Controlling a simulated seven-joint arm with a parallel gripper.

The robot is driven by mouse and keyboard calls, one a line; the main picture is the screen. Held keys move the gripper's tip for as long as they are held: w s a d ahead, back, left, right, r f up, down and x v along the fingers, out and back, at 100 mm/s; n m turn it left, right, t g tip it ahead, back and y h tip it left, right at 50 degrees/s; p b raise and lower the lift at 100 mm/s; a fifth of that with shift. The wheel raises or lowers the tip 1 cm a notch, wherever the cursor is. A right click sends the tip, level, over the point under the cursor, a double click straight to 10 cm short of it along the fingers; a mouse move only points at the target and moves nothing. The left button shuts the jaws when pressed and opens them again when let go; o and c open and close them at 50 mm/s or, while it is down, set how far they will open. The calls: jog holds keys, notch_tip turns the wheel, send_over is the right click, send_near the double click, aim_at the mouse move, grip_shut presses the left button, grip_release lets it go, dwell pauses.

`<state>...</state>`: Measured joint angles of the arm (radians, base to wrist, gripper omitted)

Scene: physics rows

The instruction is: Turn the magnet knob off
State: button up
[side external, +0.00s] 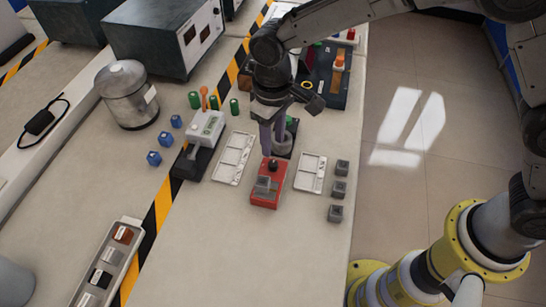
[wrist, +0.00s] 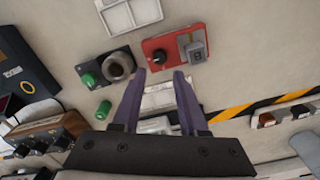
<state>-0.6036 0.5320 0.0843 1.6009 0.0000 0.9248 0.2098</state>
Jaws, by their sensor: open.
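A red box (side external: 269,183) lies on the bench below my gripper, with a black knob (side external: 273,165) at its far end and a grey block (side external: 263,184) on its near end. In the wrist view the red box (wrist: 175,46) is near the top, with the knob (wrist: 160,57) to the left of the grey block (wrist: 197,52). My gripper (side external: 273,149) points down just above the knob end. In the wrist view its purple fingers (wrist: 159,73) are apart, with nothing between them. I cannot tell the exact gap between fingertips and knob.
White trays flank the red box, at left (side external: 233,158) and right (side external: 311,174). Several grey cubes (side external: 339,190) stand near the bench's right edge. A dark-based device with a grey ring (wrist: 119,67) sits close to the fingers. The bench in front is clear.

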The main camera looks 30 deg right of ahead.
aim_at(273, 163)
notch_tip(273, 163, down, 7)
jog(key=shift+f, duration=0.15)
dwell(0.4)
grip_shut()
